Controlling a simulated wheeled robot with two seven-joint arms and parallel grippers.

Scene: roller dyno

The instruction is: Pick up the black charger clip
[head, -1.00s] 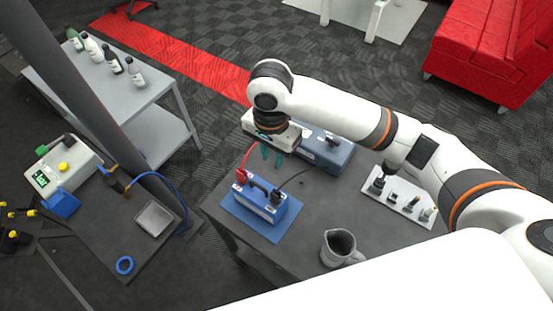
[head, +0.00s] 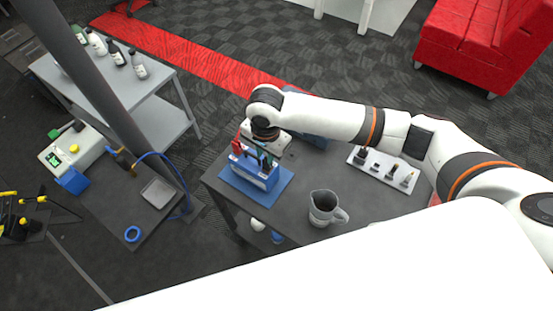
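The blue battery (head: 252,177) stands on a blue mat (head: 283,184) on the dark table. The red clip (head: 237,148) sits at its left end. The black charger clip is at the top right of the battery, mostly hidden by my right gripper (head: 265,159). My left gripper is out of view.
A blue charger box (head: 308,139) stands behind my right wrist. A grey jug (head: 324,207) stands at the table's front, and a white tray (head: 384,168) with small parts lies to the right. A side table (head: 128,200) with a metal dish stands at left.

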